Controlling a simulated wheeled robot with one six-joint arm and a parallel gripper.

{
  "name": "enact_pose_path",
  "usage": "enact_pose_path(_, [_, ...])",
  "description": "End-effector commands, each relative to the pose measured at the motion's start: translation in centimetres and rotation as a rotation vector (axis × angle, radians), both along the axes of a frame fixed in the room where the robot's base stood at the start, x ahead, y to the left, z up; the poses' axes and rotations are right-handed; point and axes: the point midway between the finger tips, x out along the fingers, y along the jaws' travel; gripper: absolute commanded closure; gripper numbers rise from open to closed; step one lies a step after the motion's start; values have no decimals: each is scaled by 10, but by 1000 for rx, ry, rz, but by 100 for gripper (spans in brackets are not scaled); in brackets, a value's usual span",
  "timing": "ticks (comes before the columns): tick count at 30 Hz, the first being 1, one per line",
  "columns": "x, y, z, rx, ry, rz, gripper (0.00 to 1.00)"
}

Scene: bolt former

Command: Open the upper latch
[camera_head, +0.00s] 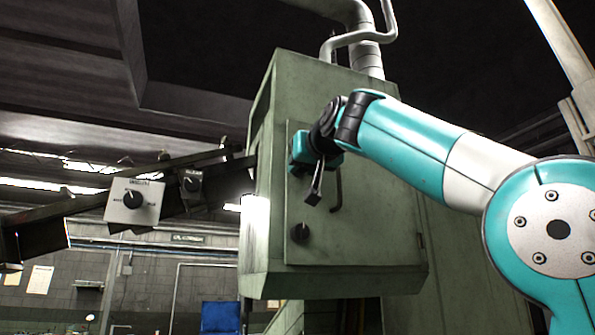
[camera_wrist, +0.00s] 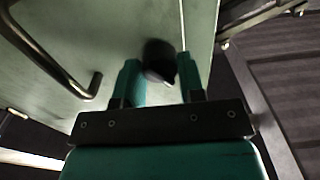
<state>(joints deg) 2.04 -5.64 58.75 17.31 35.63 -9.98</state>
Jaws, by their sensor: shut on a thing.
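The upper latch (camera_wrist: 158,62) is a dark round knob with a small pointed tab, on the pale green door of the machine cabinet. In the wrist view it sits between the two teal fingers of my gripper (camera_wrist: 158,80), which is shut on it. In the head view my gripper (camera_head: 298,150) is at the upper left of the cabinet door (camera_head: 375,225) and hides the upper latch. The lower latch (camera_head: 299,232), a similar dark knob, is uncovered below it. The door looks closed against the cabinet.
A bent bar handle (camera_head: 337,188) stands out from the door to the right of my gripper; it also shows in the wrist view (camera_wrist: 75,70). A dark beam with a switch box (camera_head: 134,201) reaches in from the left. Pipes (camera_head: 365,40) rise above the cabinet.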

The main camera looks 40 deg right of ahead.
Motion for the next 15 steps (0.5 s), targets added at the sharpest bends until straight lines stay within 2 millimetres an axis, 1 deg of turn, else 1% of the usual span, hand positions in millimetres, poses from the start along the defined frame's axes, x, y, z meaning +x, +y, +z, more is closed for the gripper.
enact_pose_path(2, [0, 0, -1, 53, -16, 0, 100])
enact_pose_path(6, [0, 0, -1, 230, -67, 0, 100])
enact_pose_path(11, [0, 0, 0, 344, -101, 0, 100])
enact_pose_path(15, [0, 0, -1, 509, -147, 0, 100])
